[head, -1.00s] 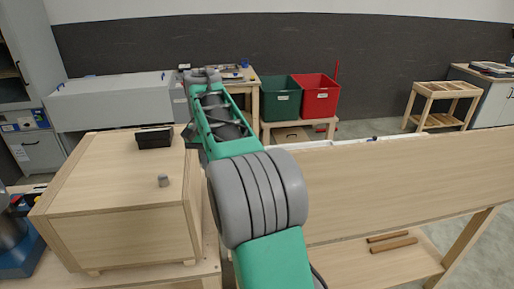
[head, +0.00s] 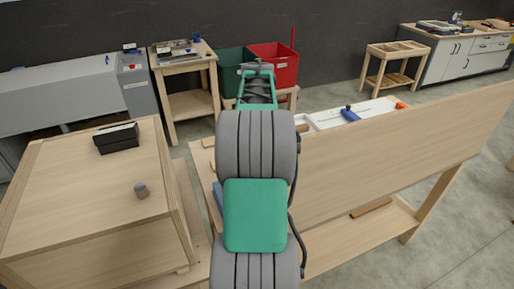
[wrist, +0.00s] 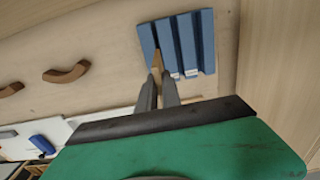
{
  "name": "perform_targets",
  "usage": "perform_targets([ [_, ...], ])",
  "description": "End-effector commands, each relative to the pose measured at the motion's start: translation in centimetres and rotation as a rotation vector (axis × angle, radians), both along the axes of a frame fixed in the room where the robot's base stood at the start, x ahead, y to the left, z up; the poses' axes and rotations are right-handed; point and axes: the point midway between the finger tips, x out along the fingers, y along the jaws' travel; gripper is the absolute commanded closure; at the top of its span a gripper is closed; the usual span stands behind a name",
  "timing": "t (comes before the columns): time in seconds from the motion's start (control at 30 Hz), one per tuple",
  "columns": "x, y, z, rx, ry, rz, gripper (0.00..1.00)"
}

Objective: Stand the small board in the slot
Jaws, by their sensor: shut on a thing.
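The small board (wrist: 157,62) shows in the wrist view as a narrow tan wooden piece between my fingertips. My gripper (wrist: 158,88) is shut on it. The blue slotted block (wrist: 205,40) lies on the wooden bench top just beyond, with several raised bars and gaps between them. The board overlaps the block's left part in the picture; I cannot tell whether it is in a slot or above it. In the head view my arm hides the gripper and board; a bit of blue, probably the block (head: 218,196), shows left of the arm.
Two curved wooden pieces (wrist: 67,72) lie left of the block in the wrist view. A white tray with a blue tool (head: 349,114) lies behind the tall wooden panel (head: 400,150). A wooden cabinet (head: 85,195) with a black box (head: 117,138) stands at left.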

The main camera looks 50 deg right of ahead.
Motion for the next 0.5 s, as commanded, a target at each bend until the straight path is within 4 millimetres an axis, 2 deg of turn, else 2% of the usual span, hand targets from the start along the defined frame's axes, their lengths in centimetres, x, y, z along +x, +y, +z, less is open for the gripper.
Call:
perform_targets([
  [0.5, -0.1, -0.1, -3.3, 0.000, 0.000, -0.005, 1.00],
])
